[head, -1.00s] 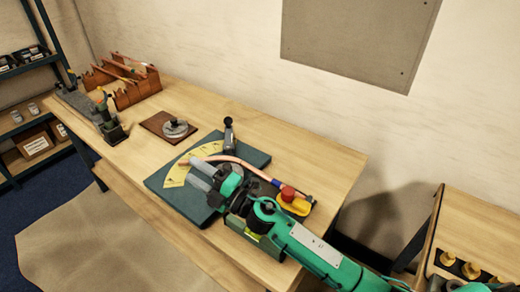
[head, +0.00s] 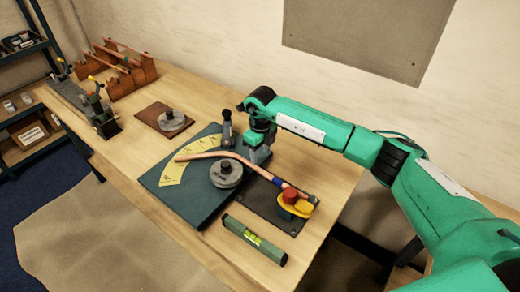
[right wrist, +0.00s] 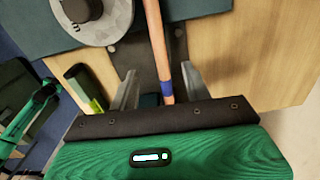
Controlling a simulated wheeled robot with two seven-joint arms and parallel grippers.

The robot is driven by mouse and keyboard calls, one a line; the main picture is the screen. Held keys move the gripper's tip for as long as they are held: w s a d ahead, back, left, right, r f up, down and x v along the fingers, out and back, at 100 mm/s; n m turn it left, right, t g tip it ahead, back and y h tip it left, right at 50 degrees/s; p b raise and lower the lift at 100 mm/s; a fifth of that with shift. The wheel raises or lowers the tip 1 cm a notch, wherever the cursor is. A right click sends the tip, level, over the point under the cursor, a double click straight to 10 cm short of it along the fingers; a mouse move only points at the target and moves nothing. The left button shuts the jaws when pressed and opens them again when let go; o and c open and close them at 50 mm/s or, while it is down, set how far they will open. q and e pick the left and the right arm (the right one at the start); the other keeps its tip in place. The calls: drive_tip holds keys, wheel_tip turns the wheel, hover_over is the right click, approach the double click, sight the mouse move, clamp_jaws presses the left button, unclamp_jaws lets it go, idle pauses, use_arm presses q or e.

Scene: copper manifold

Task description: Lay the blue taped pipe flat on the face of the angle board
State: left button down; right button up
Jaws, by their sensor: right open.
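The copper pipe (head: 235,156) lies across the angle board (head: 190,205), a dark teal board with a yellow degree scale. Its left end is over the scale, and its blue tape band (head: 277,181) is right of the board's grey round weight (head: 226,173). My right gripper (head: 257,158) points down at the board's back right edge, close to the pipe. In the right wrist view the pipe (right wrist: 158,45) runs between the two open fingers (right wrist: 162,90).
A red and yellow clamp (head: 292,203) on a dark plate (head: 262,200) is at the pipe's right end. A green level (head: 254,240) lies in front. A dark post (head: 227,130) stands behind the board. A second weight (head: 171,121) sits on a brown board further left.

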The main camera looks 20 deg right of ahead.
sight(261, 170)
drive_tip(key=shift+f, duration=0.4)
wheel_tip(261, 170, down, 8)
drive_tip(key=b, duration=0.5)
drive_tip(key=shift+f+b, duration=0.45)
drive_tip(key=shift+b, duration=0.1)
drive_tip(key=shift+r, duration=0.1)
clamp_jaws()
drive_tip(key=shift+r, duration=0.1)
